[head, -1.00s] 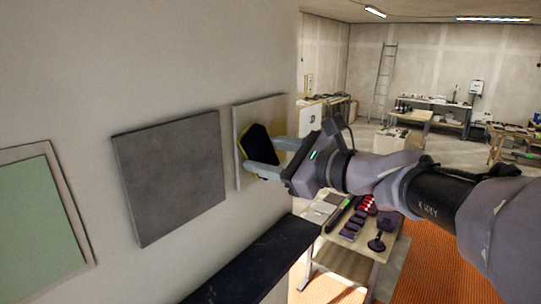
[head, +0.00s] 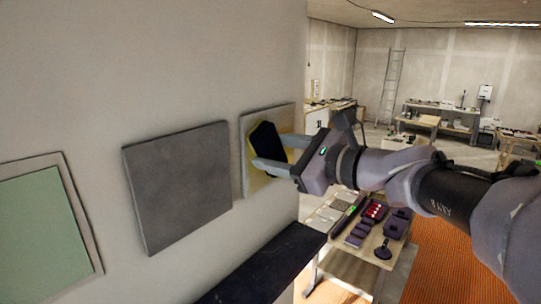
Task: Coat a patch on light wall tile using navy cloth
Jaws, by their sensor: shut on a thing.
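The light wall tile (head: 283,113) hangs on the wall just right of the grey tile. The navy cloth (head: 263,138) is a dark, folded-looking pad in front of the light tile. My gripper (head: 267,154) is shut on the cloth and holds it at the tile's face, seemingly against it. A pale yellow area (head: 257,182) shows on the tile below and around the cloth. The cloth and my fingers hide the middle of the tile.
A dark grey tile (head: 178,188) and a green framed panel (head: 42,235) are on the wall to the left. A dark shelf (head: 265,265) juts out below. A work table (head: 345,262) with red and dark items stands below my arm.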

